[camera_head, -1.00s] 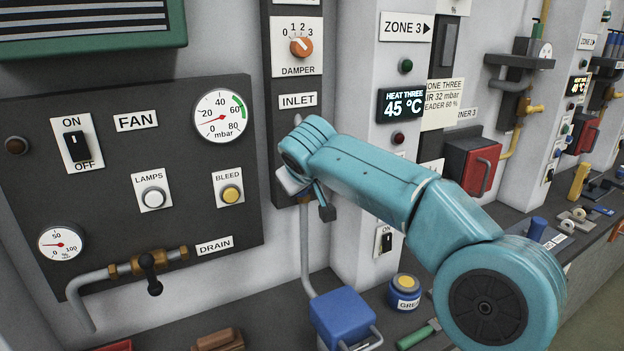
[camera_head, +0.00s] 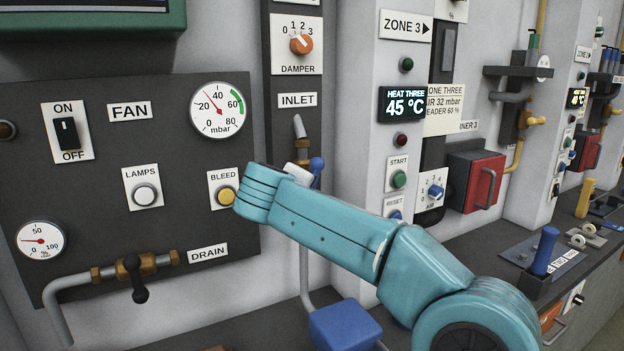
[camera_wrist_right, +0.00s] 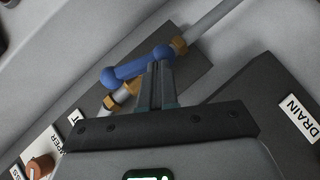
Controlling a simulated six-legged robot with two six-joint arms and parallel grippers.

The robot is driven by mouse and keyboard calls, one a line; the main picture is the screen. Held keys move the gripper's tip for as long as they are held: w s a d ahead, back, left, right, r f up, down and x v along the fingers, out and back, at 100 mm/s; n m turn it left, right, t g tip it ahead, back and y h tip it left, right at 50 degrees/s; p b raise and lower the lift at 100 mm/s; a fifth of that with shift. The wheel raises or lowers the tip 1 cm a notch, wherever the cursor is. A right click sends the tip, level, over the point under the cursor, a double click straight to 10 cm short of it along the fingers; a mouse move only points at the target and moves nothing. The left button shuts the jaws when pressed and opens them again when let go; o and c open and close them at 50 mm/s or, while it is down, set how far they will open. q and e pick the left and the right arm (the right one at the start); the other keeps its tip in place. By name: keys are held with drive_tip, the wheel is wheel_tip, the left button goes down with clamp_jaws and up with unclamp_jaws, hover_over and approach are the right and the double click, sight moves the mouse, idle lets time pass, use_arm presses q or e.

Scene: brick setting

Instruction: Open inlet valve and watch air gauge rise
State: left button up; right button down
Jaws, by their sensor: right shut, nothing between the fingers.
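The inlet valve's blue lever (camera_wrist_right: 138,65) sits on a pipe with brass fittings below the INLET label (camera_head: 297,100). In the wrist view it lies roughly along the pipe; in the head view only its rounded blue end (camera_head: 317,166) shows above my right wrist. My right gripper (camera_wrist_right: 160,68) is shut and empty, its fingertips right against or just beside the lever; contact cannot be told. In the head view my wrist hides the fingers. The air gauge (camera_head: 218,111), marked in mbar, has its red needle up and left, between 20 and 40. My left gripper is out of view.
The fan panel (camera_head: 100,215) with its switch, BLEED button (camera_head: 227,196) and drain valve (camera_head: 133,266) is left of my wrist. The orange damper knob (camera_head: 301,44) is above. A blue box (camera_head: 345,325) stands below. START and RESET buttons are to the right.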

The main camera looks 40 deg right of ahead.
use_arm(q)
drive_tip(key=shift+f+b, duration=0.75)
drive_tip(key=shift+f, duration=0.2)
use_arm(e)
drive_tip(key=shift+d+f+n+h, duration=0.15)
drive_tip(key=shift+f+n+h, duration=0.15)
drive_tip(key=shift+f, duration=0.1)
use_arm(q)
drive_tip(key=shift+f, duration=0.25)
